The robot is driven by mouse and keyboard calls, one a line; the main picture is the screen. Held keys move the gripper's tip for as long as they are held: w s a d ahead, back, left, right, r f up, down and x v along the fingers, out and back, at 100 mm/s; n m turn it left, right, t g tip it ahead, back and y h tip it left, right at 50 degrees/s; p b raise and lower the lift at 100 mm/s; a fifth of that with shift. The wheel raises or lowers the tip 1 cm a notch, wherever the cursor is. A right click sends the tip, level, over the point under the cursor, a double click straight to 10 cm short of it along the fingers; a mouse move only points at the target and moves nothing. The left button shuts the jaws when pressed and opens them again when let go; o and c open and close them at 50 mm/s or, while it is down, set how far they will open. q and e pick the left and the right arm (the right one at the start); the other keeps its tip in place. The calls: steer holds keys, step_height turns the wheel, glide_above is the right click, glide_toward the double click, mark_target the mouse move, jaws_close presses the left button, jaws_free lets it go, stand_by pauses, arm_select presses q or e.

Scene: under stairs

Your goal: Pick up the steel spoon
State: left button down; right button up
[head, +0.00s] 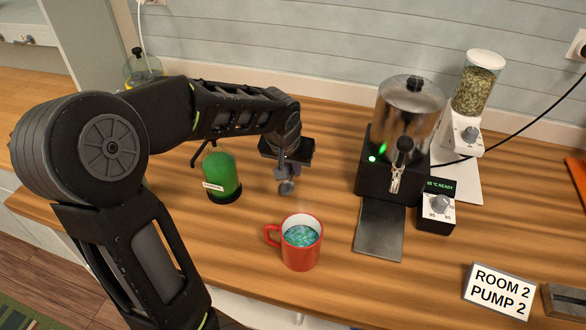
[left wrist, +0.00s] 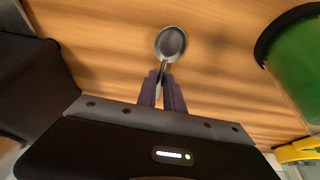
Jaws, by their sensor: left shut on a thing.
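The steel spoon (left wrist: 171,43) shows in the left wrist view with its bowl pointing away from my left gripper (left wrist: 162,88). The gripper's two fingers are shut on the spoon's handle. In the head view the spoon's bowl (head: 287,187) hangs just below my left gripper (head: 286,168), over the wooden counter. I cannot tell whether the spoon touches the counter. Most of the handle is hidden between the fingers. My right gripper is in neither view.
A red mug (head: 301,248) with bluish contents stands in front of the gripper. A green canister (head: 222,176) is to its left. A dispenser (head: 400,130), a control box (head: 437,205), a pellet hopper (head: 474,100) and a sign (head: 498,290) stand to the right.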

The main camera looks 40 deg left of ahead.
mark_target(292, 170)
arm_select(q)
step_height(292, 170, up, 10)
steer(key=shift+f+b, duration=0.2)
steer(key=shift+b, duration=0.1)
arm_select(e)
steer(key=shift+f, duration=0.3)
arm_select(q)
steer(key=c, duration=2)
jaws_free()
steer(key=shift+c, duration=0.2)
jaws_close()
